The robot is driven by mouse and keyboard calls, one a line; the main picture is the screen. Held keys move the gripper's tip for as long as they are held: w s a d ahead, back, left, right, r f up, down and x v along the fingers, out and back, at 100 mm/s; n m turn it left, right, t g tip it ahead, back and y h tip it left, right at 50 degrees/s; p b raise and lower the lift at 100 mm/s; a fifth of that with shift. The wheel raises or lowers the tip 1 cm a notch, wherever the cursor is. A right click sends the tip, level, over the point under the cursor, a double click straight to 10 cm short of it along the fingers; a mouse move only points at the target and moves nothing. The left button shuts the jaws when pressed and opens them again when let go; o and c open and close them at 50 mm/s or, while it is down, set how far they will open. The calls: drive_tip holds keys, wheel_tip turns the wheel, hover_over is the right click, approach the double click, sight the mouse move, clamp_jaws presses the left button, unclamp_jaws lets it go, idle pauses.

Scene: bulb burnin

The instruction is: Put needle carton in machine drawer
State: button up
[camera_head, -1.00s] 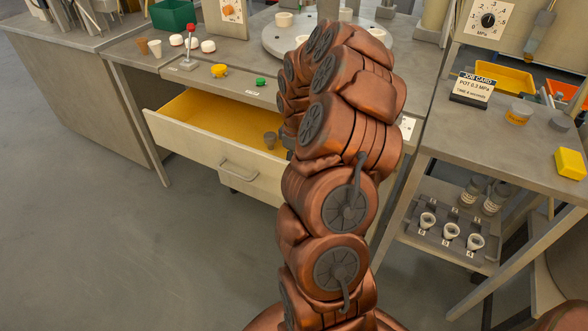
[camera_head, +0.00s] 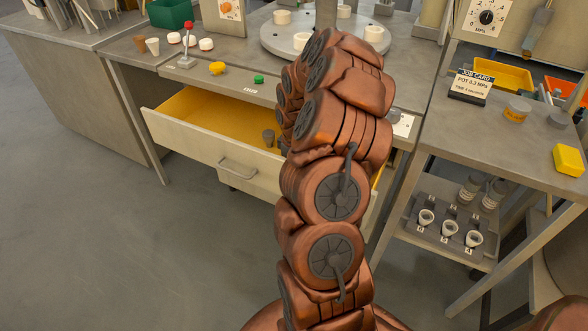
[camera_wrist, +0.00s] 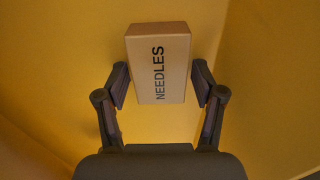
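The needle carton (camera_wrist: 160,66) is a brown box with "NEEDLES" printed on it, seen in the wrist view against yellow drawer surfaces. Whether the carton rests on the drawer floor cannot be told. The machine drawer (camera_head: 200,146) is pulled open, with a pale front and a yellow inside, left of my arm in the head view. My arm hides the gripper and carton there.
A small grey object (camera_head: 268,138) shows in the drawer beside my arm. Above is the bench with a red-knobbed lever (camera_head: 186,40), a yellow knob (camera_head: 217,68) and a green button (camera_head: 258,79). A side table with a job card (camera_head: 470,87) stands right. Floor at left is clear.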

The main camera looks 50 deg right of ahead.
drive_tip(key=shift+o, duration=0.2)
wheel_tip(320, 180, up, 12)
drive_tip(key=shift+r, duration=0.2)
idle(0.5)
drive_tip(key=s+a+r+g, duration=0.1)
drive_tip(key=s+a+r, duration=0.2)
drive_tip(key=a, duration=0.8)
drive_tip(key=s+a+r, duration=0.3)
drive_tip(key=s+a, duration=0.1)
drive_tip(key=a, duration=0.7)
drive_tip(key=s+a+m+g, duration=0.1)
drive_tip(key=s+a, duration=0.4)
drive_tip(key=s, duration=0.4)
drive_tip(key=s+a+m+g, duration=0.1)
drive_tip(key=s+a+m, duration=0.1)
drive_tip(key=s+a, duration=0.3)
drive_tip(key=s, duration=0.4)
drive_tip(key=shift+s+f, duration=0.25)
drive_tip(key=shift+s, duration=0.15)
drive_tip(key=shift+a, duration=0.1)
